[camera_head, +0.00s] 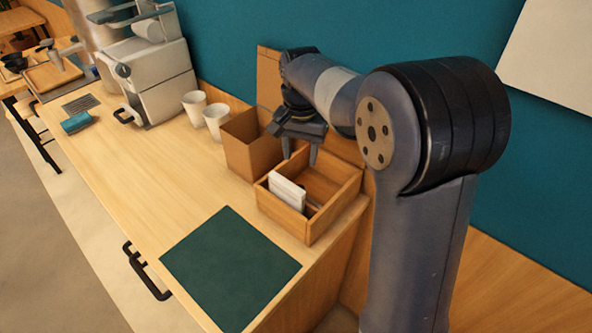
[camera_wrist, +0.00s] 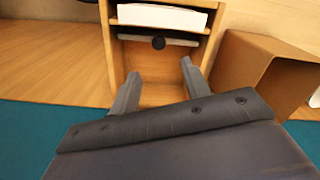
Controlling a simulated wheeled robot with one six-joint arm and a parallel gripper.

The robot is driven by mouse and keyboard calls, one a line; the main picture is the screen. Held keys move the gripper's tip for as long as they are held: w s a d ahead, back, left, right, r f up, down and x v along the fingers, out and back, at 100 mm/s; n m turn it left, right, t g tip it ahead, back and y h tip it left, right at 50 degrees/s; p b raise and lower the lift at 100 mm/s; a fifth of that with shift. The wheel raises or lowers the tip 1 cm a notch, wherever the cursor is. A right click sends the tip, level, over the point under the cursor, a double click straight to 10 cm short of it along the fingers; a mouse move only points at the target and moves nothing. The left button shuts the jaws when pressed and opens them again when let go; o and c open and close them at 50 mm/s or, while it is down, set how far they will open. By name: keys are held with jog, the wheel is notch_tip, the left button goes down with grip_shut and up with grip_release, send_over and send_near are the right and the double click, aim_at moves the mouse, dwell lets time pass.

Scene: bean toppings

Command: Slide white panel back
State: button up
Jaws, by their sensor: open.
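The white panel (camera_head: 287,191) stands in the left part of an open wooden box (camera_head: 312,228) at the right end of the counter. My gripper (camera_head: 299,155) is over the back part of the box, pointing down. In the wrist view my gripper's fingers (camera_wrist: 160,82) are apart with nothing between them, and the panel is beyond the fingertips.
A brown open carton (camera_head: 249,150) stands close beside the box. Two white cups (camera_head: 205,115) and a grey-white machine (camera_head: 150,80) stand farther left. A dark green mat (camera_head: 230,268) lies in front. The middle of the counter (camera_head: 150,170) is clear. A teal wall is behind.

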notch_tip(320, 180, down, 10)
jog(key=shift+s+f+p, duration=0.1)
jog(key=shift+p, duration=0.25)
jog(key=shift+c, duration=0.4)
grip_shut()
